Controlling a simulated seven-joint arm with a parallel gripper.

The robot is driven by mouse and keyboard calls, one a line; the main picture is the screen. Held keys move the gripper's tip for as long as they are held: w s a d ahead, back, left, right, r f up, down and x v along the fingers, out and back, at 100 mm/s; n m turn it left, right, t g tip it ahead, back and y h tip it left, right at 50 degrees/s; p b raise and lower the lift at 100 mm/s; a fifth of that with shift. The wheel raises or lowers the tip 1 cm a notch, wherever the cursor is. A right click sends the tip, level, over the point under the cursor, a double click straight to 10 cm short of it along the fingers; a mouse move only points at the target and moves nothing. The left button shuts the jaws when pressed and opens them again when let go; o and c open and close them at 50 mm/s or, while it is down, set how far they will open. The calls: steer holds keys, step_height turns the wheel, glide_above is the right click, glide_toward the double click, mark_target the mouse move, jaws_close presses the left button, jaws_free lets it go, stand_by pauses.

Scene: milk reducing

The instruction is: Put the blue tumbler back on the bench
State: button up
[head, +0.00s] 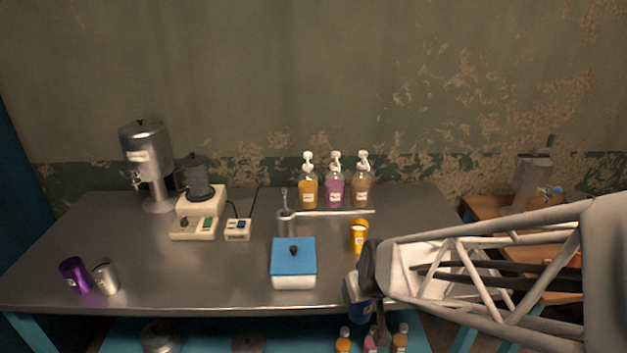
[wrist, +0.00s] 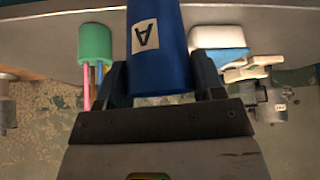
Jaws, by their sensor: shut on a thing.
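The blue tumbler (wrist: 157,45) with a white label marked "A" is between the two fingers of my gripper (wrist: 160,80) in the wrist view. My gripper is shut on it. In the head view the tumbler (head: 360,309) shows at the front right edge of the grey metal bench (head: 190,270), partly hidden by my gripper (head: 367,300). Its grey opening faces up, and it looks roughly upright. I cannot tell whether its base touches anything.
A purple tumbler (head: 75,275) and a metal cup (head: 106,277) are at the front left. Small bottles (head: 371,340) sit below the front edge. The bench's front middle is clear.

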steer(key=shift+s+f, duration=0.15)
steer(key=shift+s, duration=0.15)
steer(key=w+a+f, duration=0.1)
steer(key=w, duration=1.4)
steer(key=shift+a+f, duration=0.2)
steer(key=shift+a, duration=0.05)
steer(key=shift+w, duration=0.15)
steer(key=shift+w+f, duration=0.15)
steer(key=shift+f, duration=0.75)
steer(key=shift+w+f, duration=0.15)
steer(key=shift+f, duration=0.75)
steer(key=shift+f, duration=0.15)
steer(key=o, duration=1.1)
